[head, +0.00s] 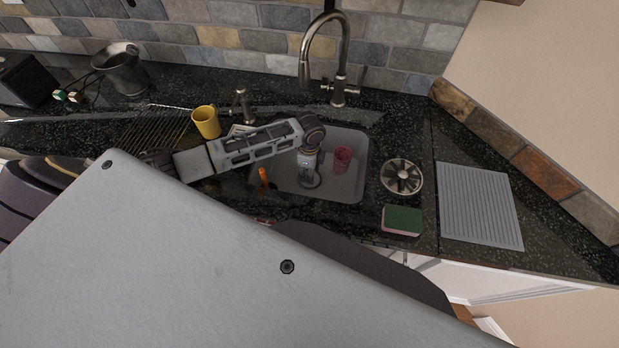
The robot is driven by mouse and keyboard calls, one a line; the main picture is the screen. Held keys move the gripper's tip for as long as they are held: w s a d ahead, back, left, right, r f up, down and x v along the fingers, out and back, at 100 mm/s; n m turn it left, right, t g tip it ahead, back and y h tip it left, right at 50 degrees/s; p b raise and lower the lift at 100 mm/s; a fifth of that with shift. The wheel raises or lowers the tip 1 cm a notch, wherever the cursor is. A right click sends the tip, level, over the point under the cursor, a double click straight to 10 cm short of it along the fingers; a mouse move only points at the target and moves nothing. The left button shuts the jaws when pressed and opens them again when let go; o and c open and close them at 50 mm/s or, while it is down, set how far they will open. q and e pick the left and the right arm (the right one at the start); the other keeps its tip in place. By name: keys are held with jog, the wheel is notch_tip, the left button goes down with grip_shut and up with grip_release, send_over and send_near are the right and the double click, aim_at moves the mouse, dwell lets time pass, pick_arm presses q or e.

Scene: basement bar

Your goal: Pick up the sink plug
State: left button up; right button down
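A small round metal piece (313,181) shows at the bottom of the sink, partly hidden by my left gripper. It may be the sink plug or the drain; I cannot tell which. My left gripper (307,181) reaches down into the sink (343,190) right over this piece. Its fingers are too small and too much covered to show whether they are open or shut, or whether they touch the piece. A round metal disc with vanes (402,177) lies on the counter right of the sink. My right gripper is not in view.
A pink cup (343,159) and an orange item (264,178) are in the sink. A yellow mug (206,122) and a wire rack (155,128) stand left. The faucet (322,60) rises behind. A green sponge (401,220) and ribbed grey mat (480,206) lie right.

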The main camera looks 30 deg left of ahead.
pick_arm(q)
jog(key=shift+f, duration=0.75)
grip_shut()
